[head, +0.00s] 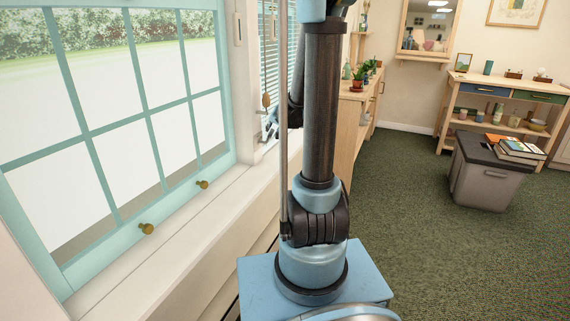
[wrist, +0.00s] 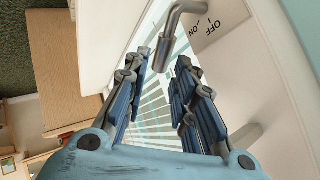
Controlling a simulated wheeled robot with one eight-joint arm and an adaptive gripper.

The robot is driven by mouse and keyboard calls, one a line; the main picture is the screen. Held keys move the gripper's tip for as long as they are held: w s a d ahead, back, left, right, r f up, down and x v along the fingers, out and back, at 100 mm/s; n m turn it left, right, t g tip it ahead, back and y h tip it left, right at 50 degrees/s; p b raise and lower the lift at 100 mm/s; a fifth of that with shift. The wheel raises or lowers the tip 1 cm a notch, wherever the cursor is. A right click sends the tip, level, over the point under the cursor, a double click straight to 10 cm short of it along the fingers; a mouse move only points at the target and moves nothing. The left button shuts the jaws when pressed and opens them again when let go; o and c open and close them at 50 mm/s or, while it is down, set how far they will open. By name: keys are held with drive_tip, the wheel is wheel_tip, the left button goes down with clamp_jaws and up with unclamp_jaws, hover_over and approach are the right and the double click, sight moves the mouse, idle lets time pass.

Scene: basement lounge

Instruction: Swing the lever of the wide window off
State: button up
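In the wrist view, a grey metal lever (wrist: 164,50) bends out from a pale plate (wrist: 218,22) marked ON and OFF. Its handle end hangs just ahead of and between the tips of my gripper (wrist: 164,62). The fingers are apart, with a gap on both sides of the handle; I see no clear contact. The handle lies nearer the ON mark than OFF. In the head view, the wide window (head: 118,128) with a teal frame fills the left. My gripper (head: 269,129) is small and partly hidden behind my arm, near the blinds.
A pale sill (head: 165,238) runs under the window, with two brass knobs (head: 146,229) on the frame. A wooden cabinet (head: 352,125) with plants stands beyond my arm. A grey bin (head: 485,175) with books stands at right. Green carpet between is clear.

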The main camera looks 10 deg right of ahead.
drive_tip(key=v, duration=1.2)
drive_tip(key=s+a+f+n+g, duration=0.1)
drive_tip(key=s+f, duration=0.3)
drive_tip(key=s, duration=0.6)
drive_tip(key=s+a+f+n+g, duration=0.2)
drive_tip(key=s+f+n+g, duration=0.1)
drive_tip(key=s, duration=0.8)
drive_tip(key=shift+f+g, duration=0.7)
drive_tip(key=shift+f, duration=0.1)
drive_tip(key=shift+a, duration=0.1)
